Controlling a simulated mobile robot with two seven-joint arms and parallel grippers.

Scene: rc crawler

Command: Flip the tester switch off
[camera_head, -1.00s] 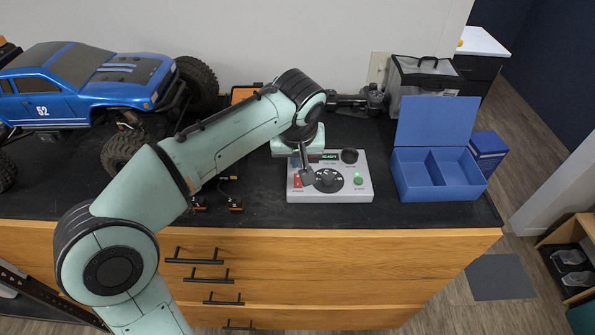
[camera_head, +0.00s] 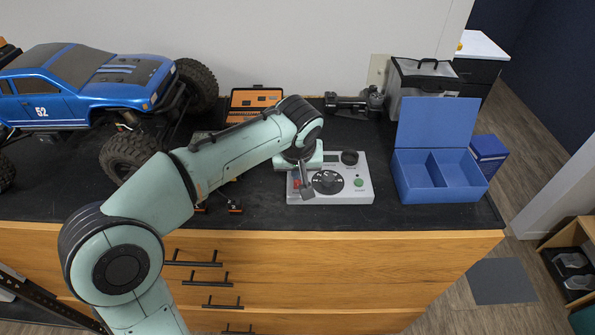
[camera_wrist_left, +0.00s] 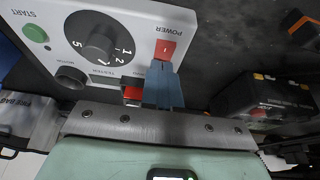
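The tester (camera_head: 363,194) is a light grey box on the dark worktop, with a black dial (camera_head: 328,182) and a green START button (camera_head: 359,183). Its red POWER switch (camera_head: 296,184) is at the near left corner and shows in the left wrist view (camera_wrist_left: 165,49) with a white mark. My left gripper (camera_head: 306,190) is over the tester's left side, pointing down, its fingers together with nothing visible between them. In the left wrist view the fingertips (camera_wrist_left: 163,85) are right at the switch's edge; contact is unclear. They partly hide a red-lit display (camera_wrist_left: 132,93). My right gripper is out of view.
A blue open box (camera_head: 440,193) stands right of the tester, and a blue toy crawler (camera_head: 85,85) is at the left. An orange-black case (camera_head: 255,98) lies behind my arm. A grey bag (camera_head: 425,75) is at the back right. The worktop's front edge is close to the tester.

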